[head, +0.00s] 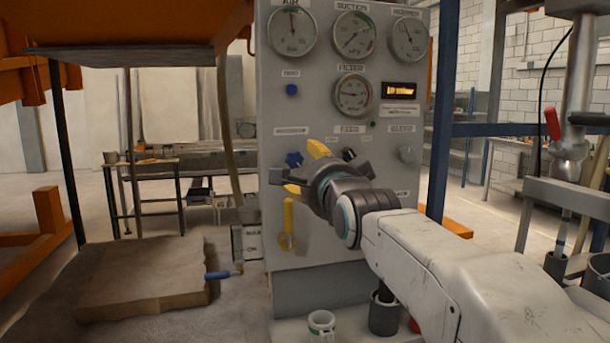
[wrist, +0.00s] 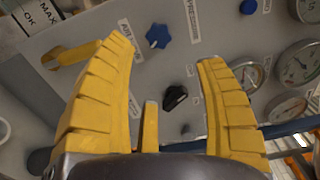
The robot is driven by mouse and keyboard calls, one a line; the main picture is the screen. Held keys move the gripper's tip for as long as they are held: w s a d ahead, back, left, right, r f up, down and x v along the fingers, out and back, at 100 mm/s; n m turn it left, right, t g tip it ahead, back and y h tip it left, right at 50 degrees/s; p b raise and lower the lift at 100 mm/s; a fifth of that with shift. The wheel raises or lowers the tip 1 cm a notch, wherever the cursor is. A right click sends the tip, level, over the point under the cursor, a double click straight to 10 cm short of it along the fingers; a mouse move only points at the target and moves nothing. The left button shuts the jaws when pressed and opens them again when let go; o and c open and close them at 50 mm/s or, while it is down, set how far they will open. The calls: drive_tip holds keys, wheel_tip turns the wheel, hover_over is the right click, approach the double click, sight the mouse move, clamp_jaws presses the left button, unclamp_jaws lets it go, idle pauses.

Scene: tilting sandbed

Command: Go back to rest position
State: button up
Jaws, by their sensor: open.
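My gripper (head: 308,168) is raised in front of the grey control panel (head: 276,100) in the head view. In the wrist view its yellow fingers (wrist: 168,75) are spread apart with nothing between them. Beyond the fingertips, the panel face shows a blue star-shaped knob (wrist: 158,36) and a black knob (wrist: 175,97). The blue knob also shows left of my gripper in the head view (head: 293,159). A yellow lever handle (head: 288,222) hangs low on the panel, below my gripper. My gripper hides part of the panel's lower row; I cannot tell if it touches anything.
Several gauges (head: 352,95) sit high on the panel. A blue post (head: 442,110) rises to the right. A sand-coloured slab (head: 140,280) lies left.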

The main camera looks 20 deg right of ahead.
drive_tip(key=s+f+n+g+p, duration=0.5)
drive_tip(key=s+f+n, duration=0.1)
drive_tip(key=s, duration=0.5)
drive_tip(key=s+f+n+g+p, duration=0.4)
drive_tip(key=s+f+n+p, duration=0.1)
drive_tip(key=s, duration=0.5)
drive_tip(key=s+f+n+g+p, duration=0.5)
drive_tip(key=s+f+n, duration=0.2)
drive_tip(key=s+f, duration=0.2)
drive_tip(key=s, duration=0.2)
drive_tip(key=shift+s+a+f+g+p, duration=0.2)
drive_tip(key=shift+s+g+p, duration=0.1)
idle(0.4)
